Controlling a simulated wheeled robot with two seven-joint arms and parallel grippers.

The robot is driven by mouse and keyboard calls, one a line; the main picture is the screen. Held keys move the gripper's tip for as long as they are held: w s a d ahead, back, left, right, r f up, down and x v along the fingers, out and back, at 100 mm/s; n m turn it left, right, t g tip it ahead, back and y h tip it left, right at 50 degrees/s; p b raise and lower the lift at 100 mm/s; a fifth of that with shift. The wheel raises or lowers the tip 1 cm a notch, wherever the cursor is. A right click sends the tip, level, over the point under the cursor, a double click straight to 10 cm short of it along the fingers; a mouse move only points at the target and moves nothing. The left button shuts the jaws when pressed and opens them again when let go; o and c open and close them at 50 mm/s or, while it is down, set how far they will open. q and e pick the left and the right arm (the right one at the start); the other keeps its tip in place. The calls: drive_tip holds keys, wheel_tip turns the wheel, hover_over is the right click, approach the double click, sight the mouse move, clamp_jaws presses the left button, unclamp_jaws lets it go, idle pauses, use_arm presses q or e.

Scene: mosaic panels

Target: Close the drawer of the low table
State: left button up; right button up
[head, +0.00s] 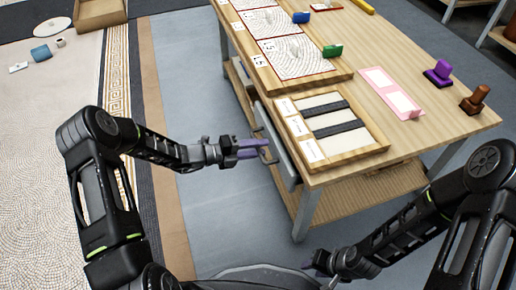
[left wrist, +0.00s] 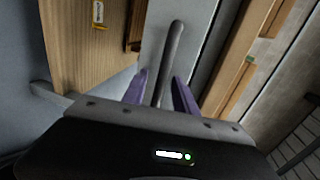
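The low wooden table (head: 440,140) stands at the right of the head view. Its drawer has a grey front (head: 287,165) on the table's left side, standing out a little from under the tabletop edge; how far it is open is hard to tell. A dark bar handle (head: 264,143) is on that front. My left gripper (head: 253,148) is at the handle. In the left wrist view, the handle (left wrist: 170,55) runs between the two purple fingers, which are spread with gaps beside it. My right gripper (head: 314,266) is low near my base, well away from the drawer, its fingers mostly hidden.
On the tabletop are a wooden tray with dark strips (head: 335,128), mosaic panels (head: 295,55), a pink panel (head: 390,90), and purple (head: 438,73) and brown (head: 474,100) stamp-like tools. A lower shelf (head: 365,190) lies underneath. The grey floor left of the table is clear.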

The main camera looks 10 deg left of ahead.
use_arm(q)
drive_tip(key=shift+c, duration=0.2)
clamp_jaws()
idle(1.1)
